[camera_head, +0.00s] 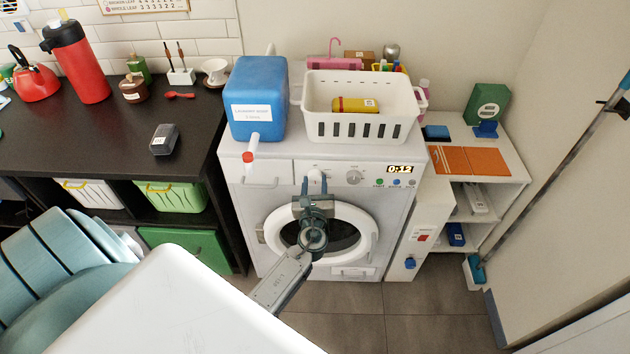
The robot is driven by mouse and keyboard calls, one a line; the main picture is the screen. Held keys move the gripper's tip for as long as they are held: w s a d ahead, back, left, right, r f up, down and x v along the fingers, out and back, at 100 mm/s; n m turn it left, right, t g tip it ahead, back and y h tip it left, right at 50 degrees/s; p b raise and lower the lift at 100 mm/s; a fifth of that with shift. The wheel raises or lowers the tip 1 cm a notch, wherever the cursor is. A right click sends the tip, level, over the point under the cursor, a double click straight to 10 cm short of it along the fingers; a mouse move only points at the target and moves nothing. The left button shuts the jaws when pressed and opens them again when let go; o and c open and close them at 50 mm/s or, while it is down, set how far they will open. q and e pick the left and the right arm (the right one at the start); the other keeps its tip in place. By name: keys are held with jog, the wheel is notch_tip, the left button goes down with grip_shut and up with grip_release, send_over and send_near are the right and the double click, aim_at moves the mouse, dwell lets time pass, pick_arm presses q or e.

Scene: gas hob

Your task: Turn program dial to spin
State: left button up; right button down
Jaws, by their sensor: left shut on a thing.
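A white washing machine (250,215) stands against the wall, with a control panel along its upper front. My left gripper (316,184) reaches up to the panel from below and is shut on the dial left of centre. The gripper's fingers cover most of that dial, so its pointer setting cannot be read. A second round knob (354,177) sits to the right of the gripper, apart from it. The display (399,169) at the panel's right reads 0:12. The round door (368,228) is closed, partly behind my left arm. My right gripper is not in view.
A blue detergent container (258,85) and a white basket (360,92) stand on the machine. The container's red-tipped spout (249,157) hangs near the panel's left. A dark counter (195,105) lies left; a white shelf unit (500,150) stands right.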

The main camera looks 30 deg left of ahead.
pick_arm(q)
jog(key=shift+f+m, duration=0.1)
jog(key=shift+m, duration=0.5)
jog(key=shift+p, duration=0.3)
jog(key=o, duration=1)
jog(key=shift+s, duration=0.1)
jog(key=b+v, duration=0.2)
jog(key=v, duration=0.8)
jog(key=shift+s+d, duration=0.25)
